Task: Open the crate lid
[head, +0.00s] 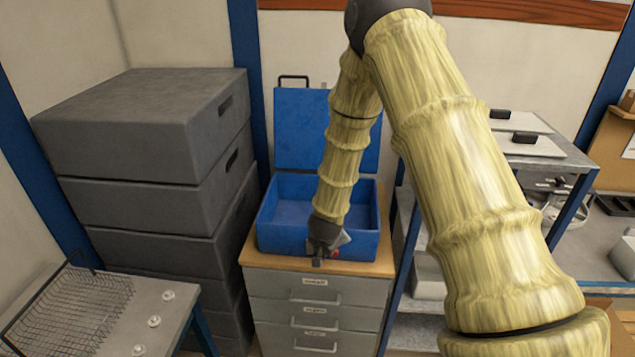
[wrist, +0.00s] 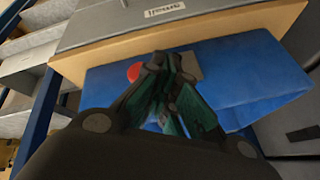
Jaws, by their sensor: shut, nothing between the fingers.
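The blue crate (head: 358,246) sits on the wooden top of a grey drawer cabinet. Its blue lid (head: 300,128) stands upright at the back, with a black handle (head: 293,78) on its top edge, so the crate is open. The visible part of the inside looks empty. My gripper (head: 318,258) is at the crate's front wall, shut and empty. In the wrist view my shut fingers (wrist: 157,65) lie in front of the blue crate wall (wrist: 245,85), beside a red spot and a grey plate. I cannot tell whether they touch the wall.
Stacked grey boxes (head: 140,130) stand close on the left. A table with a wire basket (head: 70,310) is at the front left. A blue-framed shelf (head: 560,165) is on the right. The cabinet (head: 270,290) has several closed drawers.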

